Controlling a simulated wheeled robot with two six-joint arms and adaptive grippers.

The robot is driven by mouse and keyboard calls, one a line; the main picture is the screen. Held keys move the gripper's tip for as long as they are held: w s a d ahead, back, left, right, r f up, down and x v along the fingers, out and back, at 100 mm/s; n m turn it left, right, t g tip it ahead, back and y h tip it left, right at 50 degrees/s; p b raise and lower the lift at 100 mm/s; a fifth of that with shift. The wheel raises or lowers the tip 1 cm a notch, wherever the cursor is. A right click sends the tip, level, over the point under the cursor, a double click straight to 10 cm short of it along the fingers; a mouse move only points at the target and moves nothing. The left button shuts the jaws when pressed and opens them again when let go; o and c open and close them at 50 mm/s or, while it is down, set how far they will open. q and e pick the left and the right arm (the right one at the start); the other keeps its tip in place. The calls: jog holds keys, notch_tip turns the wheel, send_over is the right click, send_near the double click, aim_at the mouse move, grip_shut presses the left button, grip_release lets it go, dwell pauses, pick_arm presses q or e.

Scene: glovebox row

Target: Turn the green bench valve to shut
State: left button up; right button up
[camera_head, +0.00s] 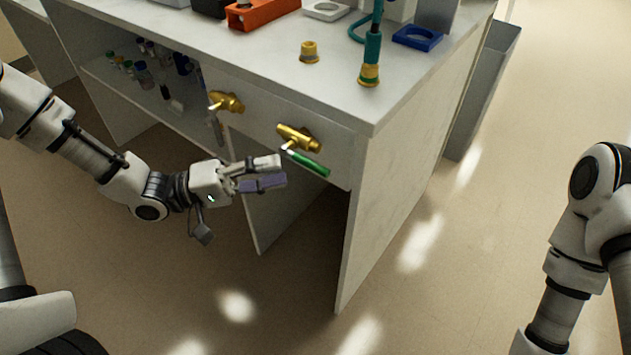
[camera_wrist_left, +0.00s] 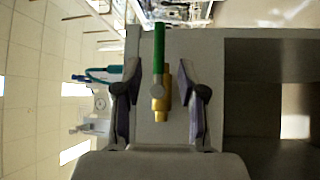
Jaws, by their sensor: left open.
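The green bench valve has a brass body (camera_head: 299,138) on the front panel of the bench. Its green handle (camera_head: 310,164) points right along the panel, about parallel to the brass body. My left gripper (camera_head: 272,172) is open and empty, just left of the handle in the head view. In the left wrist view, the green handle (camera_wrist_left: 159,50) and brass body (camera_wrist_left: 159,98) appear between the two open fingers (camera_wrist_left: 159,80), with a gap on each side. No contact shows. My right arm is at the right edge of the head view; its gripper is out of frame.
A second brass valve (camera_head: 226,102) is left of the green one. The bench top (camera_head: 340,85) carries a yellow fitting (camera_head: 309,52), a teal hose (camera_head: 371,50) and a blue holder (camera_head: 417,38). Bottles stand on the shelf at left.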

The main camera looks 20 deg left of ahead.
aim_at(314, 162)
pick_arm(q)
jog(key=b+x, duration=0.2)
jog(key=x, duration=0.4)
jog(key=shift+d, duration=0.3)
jog(key=shift+w+d+r, duration=0.15)
jog(key=shift+w+d, duration=0.05)
jog(key=shift+d, duration=0.3)
grip_shut()
